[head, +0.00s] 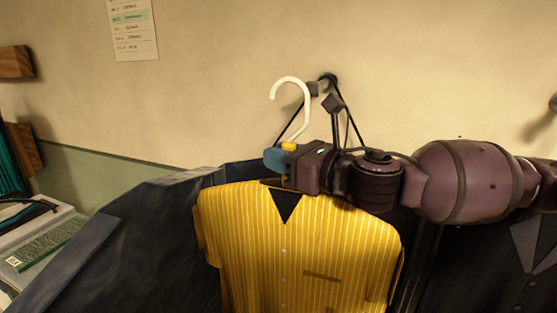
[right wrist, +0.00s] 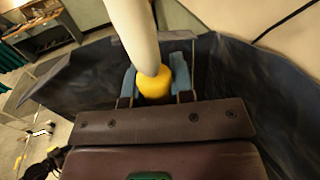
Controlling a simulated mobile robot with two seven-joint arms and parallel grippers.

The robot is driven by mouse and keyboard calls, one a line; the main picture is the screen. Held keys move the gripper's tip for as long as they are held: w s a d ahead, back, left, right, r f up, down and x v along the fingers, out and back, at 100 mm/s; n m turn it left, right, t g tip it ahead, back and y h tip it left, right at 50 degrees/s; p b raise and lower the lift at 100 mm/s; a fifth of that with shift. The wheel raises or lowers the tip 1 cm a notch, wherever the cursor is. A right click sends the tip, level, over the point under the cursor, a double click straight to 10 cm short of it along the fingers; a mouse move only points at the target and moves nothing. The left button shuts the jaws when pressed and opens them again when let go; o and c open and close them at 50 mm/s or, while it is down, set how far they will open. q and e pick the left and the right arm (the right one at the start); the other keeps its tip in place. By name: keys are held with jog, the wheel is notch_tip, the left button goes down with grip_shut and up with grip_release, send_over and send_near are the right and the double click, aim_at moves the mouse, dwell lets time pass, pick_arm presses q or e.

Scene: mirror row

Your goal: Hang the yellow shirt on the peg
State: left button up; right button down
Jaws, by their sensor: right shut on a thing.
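The yellow striped shirt (head: 300,245) hangs upright from a hanger with a white hook (head: 291,82) and a yellow neck (right wrist: 153,86). My right gripper (head: 280,158) is shut on the hanger's yellow neck, just above the shirt's collar. The right wrist view shows its blue fingers on either side of the neck. A dark peg (head: 327,82) sticks out of the wall just right of the hook. In the head view the hook appears apart from the peg; the depth between them is hard to tell. My left gripper is not in view.
A dark bag-like cloth (head: 130,240) hangs behind and left of the shirt, with a black strap running up to the peg. A dark garment (head: 500,265) hangs at the right. A paper list (head: 133,30) is on the wall. A shelf (head: 45,240) stands at the left.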

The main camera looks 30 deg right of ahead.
pick_arm(q)
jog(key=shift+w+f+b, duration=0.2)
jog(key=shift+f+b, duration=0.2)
jog(key=shift+b, duration=0.25)
pick_arm(e)
jog(key=w+d+f, duration=0.1)
jog(key=w+d, duration=1.1)
jog(key=d, duration=0.2)
jog(key=shift+w+d+f, duration=0.3)
jog(key=shift+f, duration=0.1)
dwell(1.3)
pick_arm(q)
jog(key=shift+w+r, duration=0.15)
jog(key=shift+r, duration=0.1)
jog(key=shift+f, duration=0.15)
pick_arm(e)
jog(key=shift+c, duration=1.4)
grip_release()
